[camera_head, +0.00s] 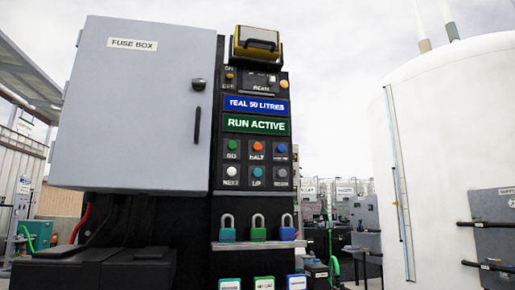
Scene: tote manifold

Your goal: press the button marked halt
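The button marked HALT (258,146) is a small orange-red round button in the top middle of a button grid on the black control panel (214,165). A green button labelled GO (233,145) is on its left, and a blue button (282,148) with an unclear label is on its right. Below it sits a teal button (257,172), with a white one (232,171) and a dark grey one (282,173) at its sides. A green display (256,124) above reads RUN ACTIVE. Neither of my grippers is in view.
A grey fuse box (140,110) with a dark handle stands left of the panel and juts forward. Several padlocks hang on a ledge (258,245) below the buttons. A large white tank (455,150) stands at the right. The space before the buttons looks clear.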

